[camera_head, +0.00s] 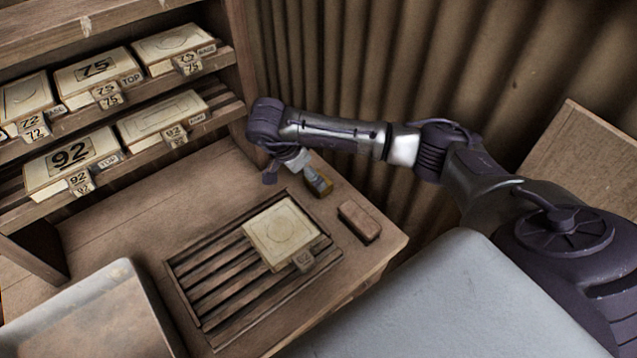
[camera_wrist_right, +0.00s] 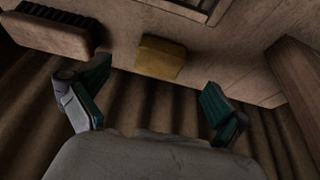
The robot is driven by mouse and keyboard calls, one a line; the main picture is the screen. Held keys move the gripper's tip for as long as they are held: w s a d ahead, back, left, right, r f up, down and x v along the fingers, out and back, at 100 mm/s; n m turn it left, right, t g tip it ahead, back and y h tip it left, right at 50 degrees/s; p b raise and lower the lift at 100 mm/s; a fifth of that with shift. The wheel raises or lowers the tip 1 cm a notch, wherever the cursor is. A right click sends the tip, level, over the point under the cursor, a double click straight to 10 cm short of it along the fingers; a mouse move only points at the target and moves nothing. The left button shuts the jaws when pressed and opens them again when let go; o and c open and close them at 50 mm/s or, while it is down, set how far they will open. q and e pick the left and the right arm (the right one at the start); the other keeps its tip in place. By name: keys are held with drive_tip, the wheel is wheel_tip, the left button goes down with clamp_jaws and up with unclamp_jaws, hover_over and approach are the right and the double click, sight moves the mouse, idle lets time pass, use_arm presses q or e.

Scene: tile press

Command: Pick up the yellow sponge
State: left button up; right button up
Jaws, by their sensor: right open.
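The yellow sponge (camera_wrist_right: 161,58) lies on the wooden table near its edge, beyond and between my open fingers in the right wrist view. In the head view the sponge (camera_head: 320,188) is partly hidden behind the tip of my right gripper (camera_head: 311,176). In the right wrist view my right gripper (camera_wrist_right: 158,103) is open, with its fingers wide apart and nothing between them. The sponge appears apart from both fingers. My left gripper is not in view.
A brown brush (camera_head: 359,222) lies right of the sponge; it also shows in the wrist view (camera_wrist_right: 45,34). A slatted rack (camera_head: 205,275) holds a cream tile (camera_head: 281,233). Shelves with numbered tiles (camera_head: 70,160) stand left. A corrugated wall (camera_head: 400,60) rises close behind the table edge.

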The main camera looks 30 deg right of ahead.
drive_tip(key=b+x, duration=0.3)
drive_tip(key=x, duration=0.4)
drive_tip(key=shift+w+b, duration=0.1)
drive_tip(key=shift+b, duration=0.2)
drive_tip(key=shift+r, duration=0.2)
drive_tip(key=c, duration=1)
